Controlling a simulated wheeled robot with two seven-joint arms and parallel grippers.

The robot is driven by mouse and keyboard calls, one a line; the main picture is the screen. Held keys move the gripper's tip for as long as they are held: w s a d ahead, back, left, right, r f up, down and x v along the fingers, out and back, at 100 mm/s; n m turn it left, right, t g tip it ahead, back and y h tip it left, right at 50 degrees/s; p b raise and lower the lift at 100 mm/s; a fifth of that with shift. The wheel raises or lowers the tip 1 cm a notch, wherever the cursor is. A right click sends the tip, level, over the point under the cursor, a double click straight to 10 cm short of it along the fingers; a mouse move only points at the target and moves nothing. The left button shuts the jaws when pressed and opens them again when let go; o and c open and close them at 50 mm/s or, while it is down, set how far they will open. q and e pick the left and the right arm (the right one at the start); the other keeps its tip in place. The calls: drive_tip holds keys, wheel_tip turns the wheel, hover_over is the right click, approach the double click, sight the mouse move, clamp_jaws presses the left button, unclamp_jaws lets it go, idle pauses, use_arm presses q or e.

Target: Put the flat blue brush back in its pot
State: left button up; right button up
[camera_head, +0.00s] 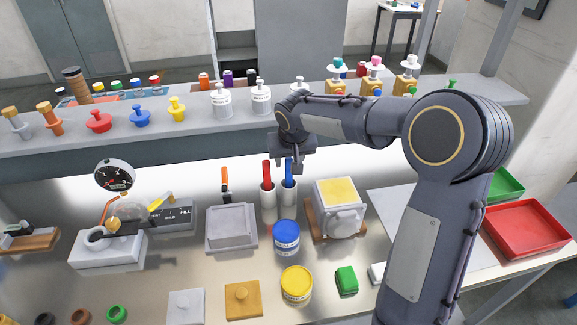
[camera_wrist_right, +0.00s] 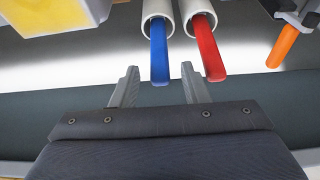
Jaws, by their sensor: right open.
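The blue brush (camera_head: 289,173) stands handle up in a white pot (camera_head: 289,194) on the steel bench. Its lower end is hidden inside the pot. The red brush (camera_head: 267,173) stands in a like pot (camera_head: 268,203) just to its left. My right gripper (camera_head: 286,165) is open at the top of the blue handle. In the right wrist view the blue handle (camera_wrist_right: 159,52) points at the gap between the open fingers (camera_wrist_right: 160,82), with its end near the fingertips. The jaws are not closed on it. My left gripper is not in view.
A blue-lidded jar (camera_head: 286,234) stands in front of the pots. A grey box (camera_head: 231,227) and an orange-handled tool (camera_head: 225,180) are to the left. A yellow-topped machine (camera_head: 339,205) is close on the right. A shelf (camera_head: 190,130) with bottles and stamps runs behind.

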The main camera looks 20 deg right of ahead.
drive_tip(key=d+v, duration=0.1)
drive_tip(key=v, duration=0.7)
drive_tip(key=s+a+f+y, duration=0.1)
drive_tip(key=s+a+f, duration=0.1)
drive_tip(key=s, duration=0.7)
drive_tip(key=s+a+f+n+y, duration=0.1)
drive_tip(key=s+a+f+y, duration=0.1)
drive_tip(key=s, duration=0.8)
drive_tip(key=s+a+f+t+y, duration=0.1)
drive_tip(key=s+a+f+y, duration=0.1)
drive_tip(key=s, duration=0.7)
drive_tip(key=shift+s+a, duration=0.3)
drive_tip(key=shift+s, duration=0.05)
